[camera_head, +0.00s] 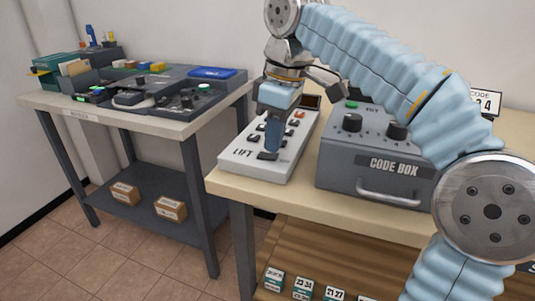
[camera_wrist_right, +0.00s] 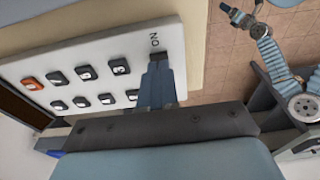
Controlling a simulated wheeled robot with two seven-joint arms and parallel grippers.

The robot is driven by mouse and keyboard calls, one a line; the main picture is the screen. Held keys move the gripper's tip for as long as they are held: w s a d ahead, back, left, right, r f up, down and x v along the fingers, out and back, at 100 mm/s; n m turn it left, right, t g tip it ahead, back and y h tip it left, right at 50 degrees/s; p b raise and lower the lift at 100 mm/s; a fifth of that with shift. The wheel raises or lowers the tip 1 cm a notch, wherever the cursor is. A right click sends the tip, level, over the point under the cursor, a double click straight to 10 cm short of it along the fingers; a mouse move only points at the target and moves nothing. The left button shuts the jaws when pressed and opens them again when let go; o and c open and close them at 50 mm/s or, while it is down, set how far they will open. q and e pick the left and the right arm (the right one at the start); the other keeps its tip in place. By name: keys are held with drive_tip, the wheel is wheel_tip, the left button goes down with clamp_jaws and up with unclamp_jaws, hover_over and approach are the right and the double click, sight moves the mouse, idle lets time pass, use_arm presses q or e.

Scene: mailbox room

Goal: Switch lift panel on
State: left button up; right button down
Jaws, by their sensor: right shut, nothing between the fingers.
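The lift panel (camera_head: 231,160) is a light slab marked LIFT on the near left corner of the right table. It carries dark buttons, an orange one and a dark switch (camera_head: 267,156) at its near edge. My right gripper (camera_head: 271,150) is shut and empty, pointing down with its fingertips right by the switch; I cannot tell if they touch. In the right wrist view the fingers (camera_wrist_right: 157,85) lie over the panel (camera_wrist_right: 100,40) edge beside the ON mark and hide part of the switch. The switch's position is unclear. My left gripper is not in view.
A grey code box (camera_head: 375,183) with knobs and a handle stands right of the panel. Small numbered boxes (camera_head: 303,288) sit on the shelf below. A second table (camera_head: 150,123) with trays and devices stands left, across a floor gap.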

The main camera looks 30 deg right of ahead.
sight(274, 155)
drive_tip(key=shift+f+b, duration=0.45)
drive_tip(key=shift+f, duration=0.2)
drive_tip(key=shift+r, duration=0.1)
wheel_tip(274, 155, up, 3)
drive_tip(key=p, duration=0.3)
drive_tip(key=shift+r, duration=1.95)
